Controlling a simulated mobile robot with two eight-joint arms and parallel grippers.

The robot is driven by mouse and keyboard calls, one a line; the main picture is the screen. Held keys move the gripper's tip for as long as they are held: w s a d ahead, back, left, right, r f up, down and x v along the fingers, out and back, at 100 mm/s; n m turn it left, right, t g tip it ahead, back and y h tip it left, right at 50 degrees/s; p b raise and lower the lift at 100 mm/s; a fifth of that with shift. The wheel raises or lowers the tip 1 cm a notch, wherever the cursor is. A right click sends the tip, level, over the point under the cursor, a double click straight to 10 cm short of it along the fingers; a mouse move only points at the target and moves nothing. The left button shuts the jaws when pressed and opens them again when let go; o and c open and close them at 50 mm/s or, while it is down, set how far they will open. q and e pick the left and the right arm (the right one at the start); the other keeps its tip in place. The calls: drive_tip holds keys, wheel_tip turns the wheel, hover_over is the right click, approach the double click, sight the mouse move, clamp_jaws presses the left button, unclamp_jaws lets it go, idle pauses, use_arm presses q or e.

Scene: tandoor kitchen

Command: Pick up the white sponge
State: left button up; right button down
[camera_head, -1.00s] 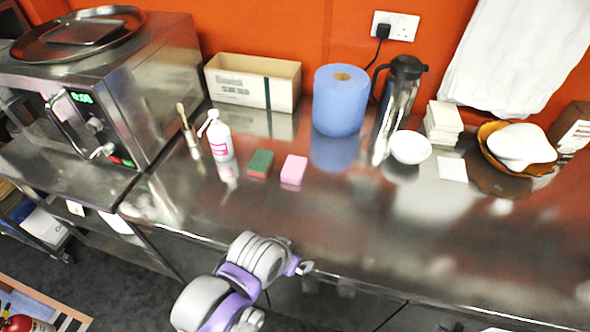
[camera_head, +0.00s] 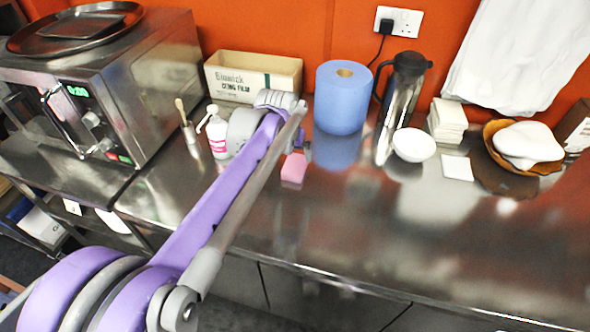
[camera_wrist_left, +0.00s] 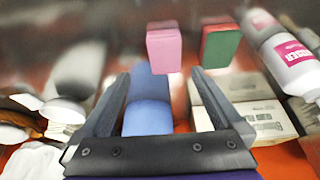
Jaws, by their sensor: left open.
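No plainly white sponge shows. A small pink sponge-like block (camera_head: 293,169) lies on the steel counter, and it also shows in the left wrist view (camera_wrist_left: 165,48). A green and red sponge (camera_wrist_left: 220,46) lies beside it; my left arm hides most of it in the head view. A flat white square (camera_head: 457,167) lies farther right; I cannot tell what it is. My left gripper (camera_wrist_left: 160,74) is open and empty, its fingers apart with the pink block beyond their tips. In the head view my arm mostly hides its fingers. My right gripper is not in view.
A blue paper roll (camera_head: 342,98), a cardboard box (camera_head: 232,82) and a white bottle (camera_head: 216,138) stand near my left gripper. A steel jug (camera_head: 401,100), white bowl (camera_head: 413,145) and napkin stack (camera_head: 447,118) stand to the right. The counter's front (camera_head: 400,240) is clear.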

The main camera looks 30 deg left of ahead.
use_arm(q)
drive_tip(key=w, duration=0.1)
hover_over(295, 165)
drive_tip(key=s, duration=0.3)
drive_tip(key=f, duration=0.5)
drive_tip(key=shift+w+d, duration=0.25)
drive_tip(key=shift+d, duration=0.1)
drive_tip(key=x, duration=0.5)
drive_tip(key=shift+w+a+r, duration=0.1)
drive_tip(key=shift+w+a, duration=0.05)
drive_tip(key=shift+f, duration=0.25)
drive_tip(key=shift+f+b, duration=0.25)
drive_tip(key=shift+b, duration=0.05)
drive_tip(key=c, duration=1.3)
wheel_tip(295, 165, up, 11)
drive_tip(key=shift+f+p, duration=0.25)
drive_tip(key=shift+p, duration=0.2)
